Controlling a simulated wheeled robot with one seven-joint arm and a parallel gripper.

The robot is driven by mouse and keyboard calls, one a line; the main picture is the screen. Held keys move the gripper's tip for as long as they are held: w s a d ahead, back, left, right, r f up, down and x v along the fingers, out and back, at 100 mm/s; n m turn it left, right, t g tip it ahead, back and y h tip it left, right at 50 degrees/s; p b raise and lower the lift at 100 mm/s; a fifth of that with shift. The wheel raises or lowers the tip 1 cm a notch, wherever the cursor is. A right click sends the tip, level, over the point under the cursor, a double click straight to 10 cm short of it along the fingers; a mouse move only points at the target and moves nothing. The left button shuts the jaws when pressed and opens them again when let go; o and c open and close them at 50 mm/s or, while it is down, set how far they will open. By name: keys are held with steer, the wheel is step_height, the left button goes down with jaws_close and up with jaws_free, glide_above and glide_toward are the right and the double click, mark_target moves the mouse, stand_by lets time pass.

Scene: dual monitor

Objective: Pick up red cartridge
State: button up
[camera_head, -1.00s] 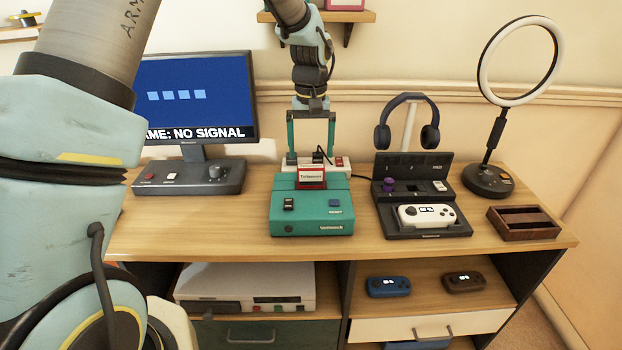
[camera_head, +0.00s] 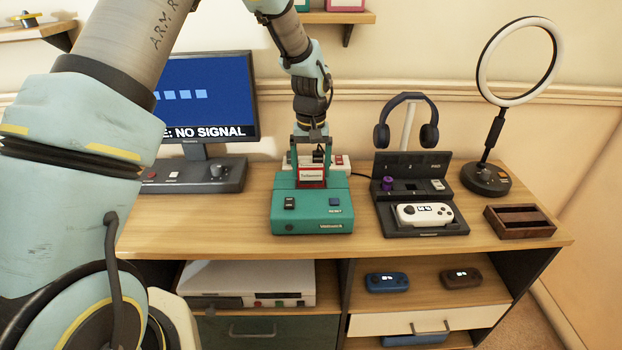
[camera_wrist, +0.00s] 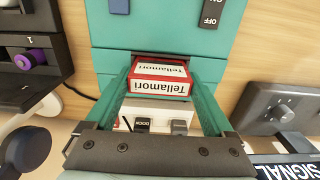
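The red cartridge (camera_head: 311,175) with a white "Tellamori" label stands upright in the slot of the teal console (camera_head: 312,210). It also shows in the wrist view (camera_wrist: 161,80), between my two teal fingers, with the console slot (camera_wrist: 163,58) just beyond it. My gripper (camera_head: 312,167) reaches down from above and behind the console. Its fingers lean inward to the two sides of the cartridge and look shut on it. The cartridge's lower part is hidden in the slot.
A white switch strip (camera_head: 341,162) lies behind the console. A monitor (camera_head: 210,95) and its control base (camera_head: 190,175) stand to the left. A black dock with a white controller (camera_head: 425,215) stands to the right. Bare desk lies left of the console.

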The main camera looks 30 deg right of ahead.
steer(key=c, duration=0.7)
steer(key=shift+r, duration=0.15)
steer(key=shift+c, duration=0.2)
step_height(320, 180, up, 9)
steer(key=shift+r+b, duration=0.1)
steer(key=shift+b, duration=1)
step_height(320, 180, up, 6)
steer(key=p, duration=0.4)
